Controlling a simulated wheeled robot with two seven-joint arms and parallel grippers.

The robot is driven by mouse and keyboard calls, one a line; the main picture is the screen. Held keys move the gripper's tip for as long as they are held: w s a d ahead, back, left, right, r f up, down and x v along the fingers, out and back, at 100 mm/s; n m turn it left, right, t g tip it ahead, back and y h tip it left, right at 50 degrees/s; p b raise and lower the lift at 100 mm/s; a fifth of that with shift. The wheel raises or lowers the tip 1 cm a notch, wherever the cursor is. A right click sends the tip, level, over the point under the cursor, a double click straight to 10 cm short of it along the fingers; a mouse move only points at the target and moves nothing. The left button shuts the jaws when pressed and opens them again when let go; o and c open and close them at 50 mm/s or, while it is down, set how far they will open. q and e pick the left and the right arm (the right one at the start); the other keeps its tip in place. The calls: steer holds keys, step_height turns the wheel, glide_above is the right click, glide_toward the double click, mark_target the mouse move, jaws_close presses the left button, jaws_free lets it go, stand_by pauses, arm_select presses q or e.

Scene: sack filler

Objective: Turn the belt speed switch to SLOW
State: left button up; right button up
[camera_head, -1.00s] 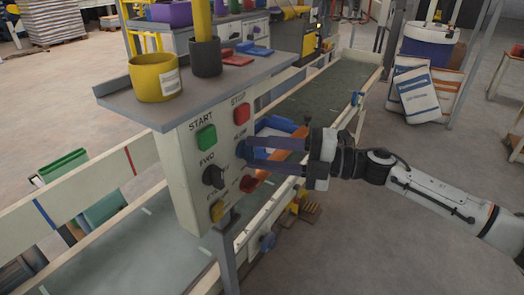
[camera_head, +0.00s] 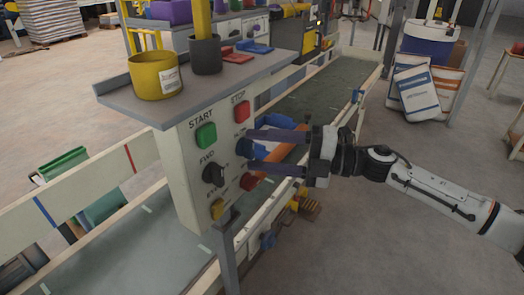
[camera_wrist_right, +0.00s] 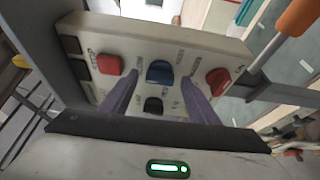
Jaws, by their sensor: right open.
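The control box (camera_head: 180,160) stands beside the conveyor and carries several buttons and knobs. Its blue knob (camera_head: 244,147) sits below the red STOP button (camera_head: 241,112); the small lettering around it is too unclear to read. My right gripper (camera_head: 250,150) is open, one finger above and one below the blue knob. In the right wrist view, the blue knob (camera_wrist_right: 160,72) lies between the tips of the two purple fingers, with visible gaps. I cannot tell which setting it points to. My left gripper is not in view.
The green START button (camera_head: 206,136) and black FWD knob (camera_head: 214,174) are left of the blue knob. A red button (camera_head: 248,182) is just below the lower finger. A shelf (camera_head: 125,101) with a yellow cup (camera_head: 155,80) tops the box.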

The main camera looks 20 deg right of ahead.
steer(key=b+v, duration=0.2)
steer(key=v, duration=0.8)
steer(key=shift+b, duration=0.35)
